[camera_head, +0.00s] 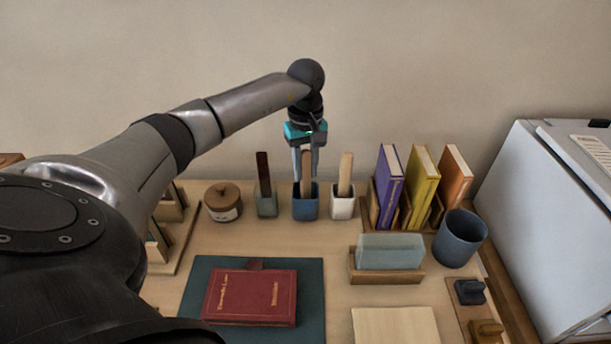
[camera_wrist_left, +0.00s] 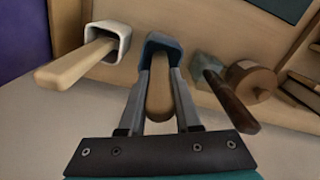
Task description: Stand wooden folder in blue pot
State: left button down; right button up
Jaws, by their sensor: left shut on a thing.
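The wooden folder (camera_head: 307,172) is a light brown stick, standing upright with its lower end inside the blue pot (camera_head: 305,208). My left gripper (camera_head: 306,176) comes down from above and is shut on the folder's upper part. In the left wrist view the folder (camera_wrist_left: 159,98) lies between the two fingers (camera_wrist_left: 160,90), and its far end goes into the mouth of the blue pot (camera_wrist_left: 166,42). The folder's bottom end is hidden inside the pot. My right gripper is not in view.
A white pot (camera_head: 342,208) with a pale stick stands close on the right. A grey-green pot (camera_head: 267,206) with a dark stick stands close on the left. A lidded jar (camera_head: 223,205) is farther left, and upright books (camera_head: 421,185) are at right.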

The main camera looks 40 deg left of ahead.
pick_arm(q)
jog(key=shift+f, duration=1.2)
jog(key=c, duration=0.6)
grip_release()
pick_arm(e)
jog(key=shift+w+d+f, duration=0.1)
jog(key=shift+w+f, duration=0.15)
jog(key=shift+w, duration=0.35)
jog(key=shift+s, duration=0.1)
pick_arm(q)
jog(key=shift+r, duration=0.2)
